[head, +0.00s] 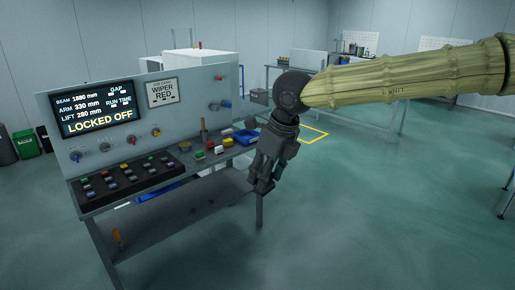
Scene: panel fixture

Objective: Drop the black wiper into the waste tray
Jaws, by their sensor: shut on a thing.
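My gripper (262,187) hangs fingers down at the right front end of the panel bench (105,205). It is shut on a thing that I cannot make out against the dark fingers. I cannot pick out a black wiper for sure. A small blue tray (246,136) sits at the right end of the bench top, behind and left of my gripper. No label shows whether it is the waste tray.
The panel screen (98,109) reads "LOCKED OFF". Button blocks (120,177) and small coloured parts (218,149) crowd the bench top. Open floor (360,220) spreads to the right.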

